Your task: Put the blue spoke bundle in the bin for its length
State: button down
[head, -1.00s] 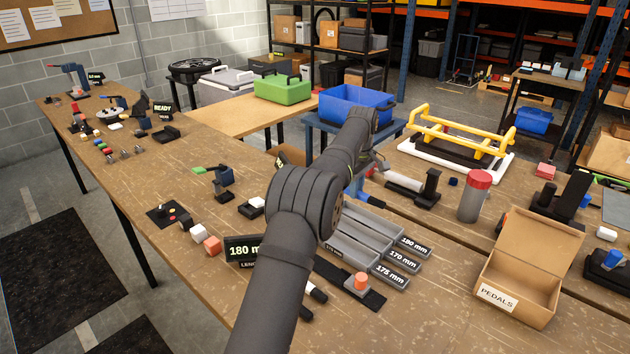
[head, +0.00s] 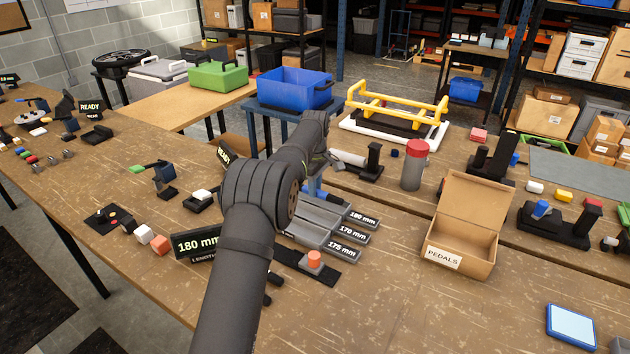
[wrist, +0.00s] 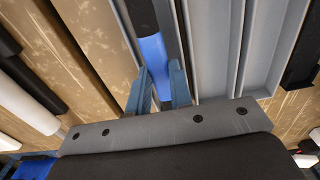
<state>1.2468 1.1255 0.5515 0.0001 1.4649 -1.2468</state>
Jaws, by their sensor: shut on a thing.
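In the wrist view my gripper (wrist: 162,88) is shut on the blue spoke bundle (wrist: 153,52), with a finger on either side of its blue part; a dark part extends beyond it. The bundle is beside or over the edge of the grey length bins (wrist: 210,60); its height is unclear. In the head view the grey bins (head: 305,236) lie side by side with front labels reading 180 mm, 170 mm and 175 mm. A black display (head: 197,244) reads 180 mm, length.
An orange-topped piece (head: 314,260) on a black strip stands in front of the bins. The open PEDALS box (head: 462,228) and a red-capped grey canister (head: 413,165) are to the right. A blue crate (head: 294,88) stands behind. The front right tabletop is mostly clear.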

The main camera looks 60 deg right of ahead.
jog(key=shift+f, duration=0.3)
jog(key=c, duration=1.2)
grip_release()
notch_tip(320, 180, up, 17)
jog(key=shift+r, duration=0.2)
jog(key=shift+f, duration=0.1)
notch_tip(320, 180, down, 17)
jog(key=shift+f, duration=0.1)
dwell(0.6)
